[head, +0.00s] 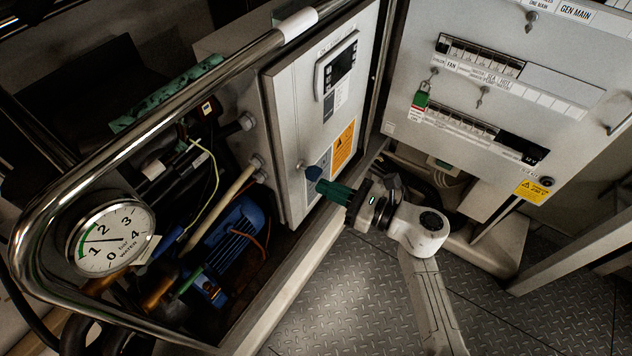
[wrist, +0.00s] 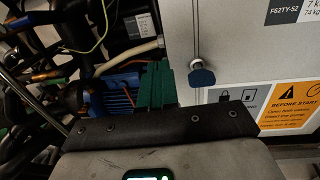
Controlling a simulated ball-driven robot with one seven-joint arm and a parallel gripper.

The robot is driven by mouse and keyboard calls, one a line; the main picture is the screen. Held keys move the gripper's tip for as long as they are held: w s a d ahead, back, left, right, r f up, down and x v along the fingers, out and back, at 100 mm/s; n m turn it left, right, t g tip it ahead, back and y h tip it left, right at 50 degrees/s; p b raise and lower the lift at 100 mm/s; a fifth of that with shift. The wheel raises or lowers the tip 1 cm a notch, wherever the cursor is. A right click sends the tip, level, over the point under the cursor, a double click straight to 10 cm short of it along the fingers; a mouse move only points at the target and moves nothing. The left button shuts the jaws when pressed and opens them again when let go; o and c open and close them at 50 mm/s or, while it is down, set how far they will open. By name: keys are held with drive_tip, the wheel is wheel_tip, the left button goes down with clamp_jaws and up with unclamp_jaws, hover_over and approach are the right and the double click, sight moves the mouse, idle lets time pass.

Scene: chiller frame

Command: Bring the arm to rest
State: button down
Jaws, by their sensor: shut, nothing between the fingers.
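My arm reaches up from the bottom right in the head view, with a white wrist joint at its bend. My gripper (head: 322,186) has green fingers, shut and empty, pointing left toward the grey cabinet door (head: 292,130). In the head view the fingertips overlap the lower edge of a dark blue knob (head: 312,173) on that door. In the wrist view the green fingers (wrist: 156,82) stand left of the knob (wrist: 202,77), with a gap between them in the picture. I cannot tell the depth distance between them.
A polished rail (head: 160,95) curves around the open machinery, with a round water gauge (head: 110,238) and a blue motor (head: 235,238). A breaker panel (head: 500,100) with a green padlock (head: 420,99) stands at right. Chequered floor (head: 350,290) lies open below my arm.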

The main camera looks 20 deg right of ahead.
drive_tip(key=shift+s+a+b+v, duration=0.1)
drive_tip(key=shift+b+v, duration=0.1)
drive_tip(key=shift+v, duration=1.15)
drive_tip(key=shift+s+a+b+v, duration=0.1)
drive_tip(key=shift+a+b+v, duration=0.1)
drive_tip(key=shift+v, duration=1.2)
drive_tip(key=s+d+r+m+t+h, duration=0.1)
drive_tip(key=d+r+m+h, duration=0.1)
drive_tip(key=d+m+h, duration=1.05)
drive_tip(key=s+d+r+m+t+h, duration=0.1)
drive_tip(key=d+m+h, duration=0.55)
drive_tip(key=m, duration=1.05)
drive_tip(key=s+f+m+g, duration=0.5)
drive_tip(key=s+f+m, duration=0.1)
drive_tip(key=m, duration=0.2)
drive_tip(key=s+a+f+m+g+y, duration=0.3)
drive_tip(key=s+a+f+g, duration=0.1)
drive_tip(key=s, duration=0.4)
drive_tip(key=s+a+f+m+g+y, duration=0.3)
drive_tip(key=s+a+f+m+g, duration=0.1)
drive_tip(key=s+a, duration=0.3)
drive_tip(key=shift+s+a+g+y, duration=0.2)
drive_tip(key=shift+s+g+y, duration=0.2)
drive_tip(key=shift+s+g, duration=0.25)
